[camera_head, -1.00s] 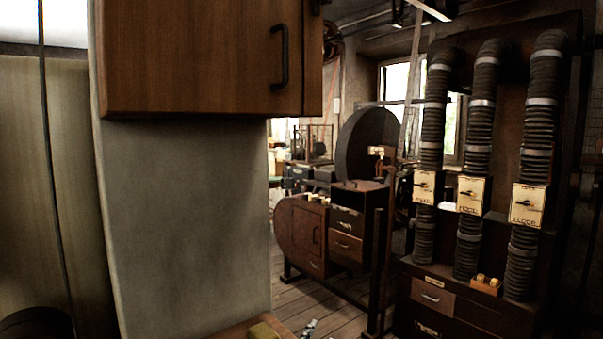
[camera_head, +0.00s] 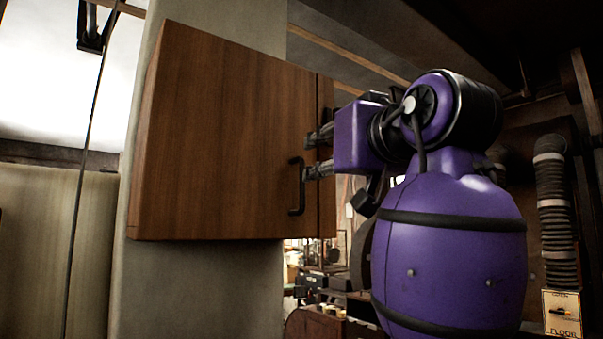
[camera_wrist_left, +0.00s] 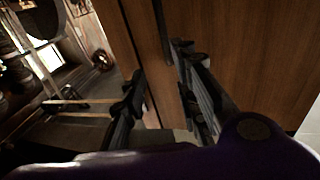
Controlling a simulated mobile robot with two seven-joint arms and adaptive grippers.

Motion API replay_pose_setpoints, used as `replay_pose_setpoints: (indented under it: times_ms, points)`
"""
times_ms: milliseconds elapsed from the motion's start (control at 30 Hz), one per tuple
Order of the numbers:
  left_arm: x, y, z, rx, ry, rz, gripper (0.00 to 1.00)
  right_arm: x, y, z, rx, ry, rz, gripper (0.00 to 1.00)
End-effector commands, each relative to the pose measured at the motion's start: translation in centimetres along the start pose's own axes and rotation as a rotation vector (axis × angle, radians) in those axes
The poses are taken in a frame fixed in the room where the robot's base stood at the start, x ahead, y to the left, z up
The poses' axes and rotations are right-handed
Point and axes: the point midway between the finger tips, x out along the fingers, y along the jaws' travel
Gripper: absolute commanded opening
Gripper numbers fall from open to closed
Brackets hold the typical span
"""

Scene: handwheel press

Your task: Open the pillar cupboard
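The wooden pillar cupboard (camera_head: 225,140) hangs on the grey pillar (camera_head: 180,290), with its door shut. Its dark bar handle (camera_head: 296,187) is upright near the door's right edge. My left gripper (camera_head: 312,155) comes to the handle from the right, in front of the cupboard's right edge. Its two fingers are spread, one above the other in the head view. The lower fingertip overlaps the handle's upper part; I cannot tell whether it touches. In the left wrist view the open fingers (camera_wrist_left: 160,92) stand apart before the cupboard front (camera_wrist_left: 235,50). My right gripper is not in view.
My purple left arm covers much of the right side. A ribbed hose (camera_head: 555,210) with a label box (camera_head: 562,314) stands at the far right. Machinery sits low behind the cupboard. A thin dark cord (camera_head: 88,200) hangs at the left.

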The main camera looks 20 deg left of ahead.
Motion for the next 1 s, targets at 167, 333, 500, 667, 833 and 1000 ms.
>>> replay_pose_setpoints:
  times_ms: [167, 333, 500, 667, 833, 1000]
  points:
    - [0.2, -1.1, 0.9, -0.013, -0.062, -0.043, 0.28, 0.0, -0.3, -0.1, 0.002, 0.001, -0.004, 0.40]
    - [2.6, -1.4, 1.0, -0.013, -0.061, -0.045, 0.28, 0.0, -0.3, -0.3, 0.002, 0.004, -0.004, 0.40]
    - [5.2, -1.4, 1.1, -0.013, -0.059, -0.044, 0.28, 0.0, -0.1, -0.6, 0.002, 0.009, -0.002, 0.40]
    - [6.8, -1.5, 1.1, -0.014, -0.059, -0.043, 0.28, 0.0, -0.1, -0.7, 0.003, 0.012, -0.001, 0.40]
    - [7.3, -1.4, 1.2, -0.014, -0.057, -0.040, 0.28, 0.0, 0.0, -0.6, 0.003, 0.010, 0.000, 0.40]
    - [7.3, -1.4, 1.2, -0.014, -0.058, -0.040, 0.28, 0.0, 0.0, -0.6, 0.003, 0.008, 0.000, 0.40]
